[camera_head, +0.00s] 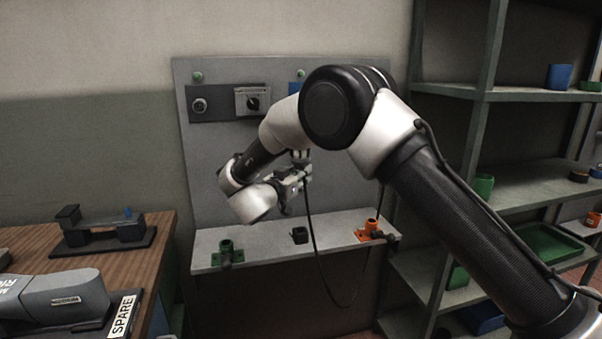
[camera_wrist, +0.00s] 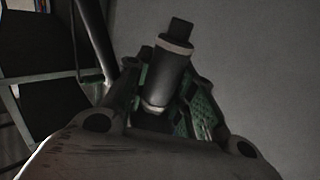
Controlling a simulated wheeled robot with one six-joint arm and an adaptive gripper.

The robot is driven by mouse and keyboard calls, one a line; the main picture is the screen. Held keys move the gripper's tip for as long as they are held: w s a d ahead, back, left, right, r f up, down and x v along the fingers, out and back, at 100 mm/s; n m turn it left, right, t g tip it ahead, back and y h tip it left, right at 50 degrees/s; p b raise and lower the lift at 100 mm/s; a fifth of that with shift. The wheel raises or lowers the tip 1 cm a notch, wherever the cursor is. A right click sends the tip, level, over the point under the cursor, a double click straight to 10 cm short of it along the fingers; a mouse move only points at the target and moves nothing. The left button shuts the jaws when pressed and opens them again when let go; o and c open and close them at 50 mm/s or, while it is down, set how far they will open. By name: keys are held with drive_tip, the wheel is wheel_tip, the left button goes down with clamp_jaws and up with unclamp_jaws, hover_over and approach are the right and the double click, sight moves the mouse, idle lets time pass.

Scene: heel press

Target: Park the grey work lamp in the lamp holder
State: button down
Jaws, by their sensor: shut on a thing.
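My gripper (camera_head: 296,179) is raised in front of the grey wall panel, above its shelf. It is shut on the grey work lamp (camera_head: 301,157), which is small and partly hidden by the fingers in the head view. In the wrist view the lamp (camera_wrist: 168,75) is a dark grey cylinder with a pale ring and a narrower dark end, between the green-padded fingers (camera_wrist: 170,95). A black cable (camera_head: 311,225) hangs down from near the gripper. A small black block (camera_head: 299,235), which looks like the lamp holder, stands mid-shelf below the gripper, apart from the lamp.
A green fitting (camera_head: 227,253) stands on the shelf (camera_head: 262,249) at left and an orange one (camera_head: 371,231) at right. The cable loops below the shelf's edge. A wooden bench (camera_head: 150,240) is at left, a storage rack (camera_head: 475,94) at right.

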drive_tip(key=shift+f, duration=6.25)
drive_tip(key=shift+f, duration=1.4)
drive_tip(key=c, duration=1.1)
unclamp_jaws()
drive_tip(key=v, duration=0.8)
drive_tip(key=shift+s, duration=0.15)
